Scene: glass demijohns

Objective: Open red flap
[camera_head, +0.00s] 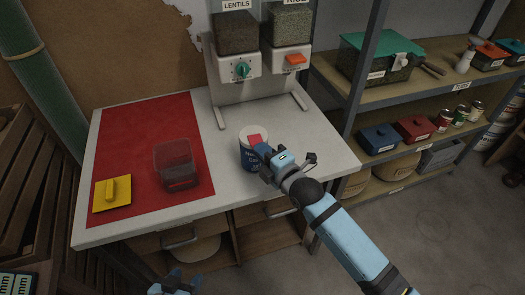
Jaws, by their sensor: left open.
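A small blue-and-white canister (247,157) stands upright on the white table. A red flap (255,140) lies on its pale lid and looks flat. My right gripper (266,155) is at the canister's right side, with a blue fingertip close to the flap's right edge. I cannot tell whether it touches the flap, or whether the jaws are open. The gripper hides the canister's right side. My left gripper (172,285) is open, low at the bottom edge and away from the canister, partly cut off by the frame.
A red mat (130,140) covers the table's left part, with a clear empty container (175,165) and a yellow lid (112,194) on it. Two dispensers (238,45) stand behind the canister. Shelves (420,85) with boxes and tins are at the right.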

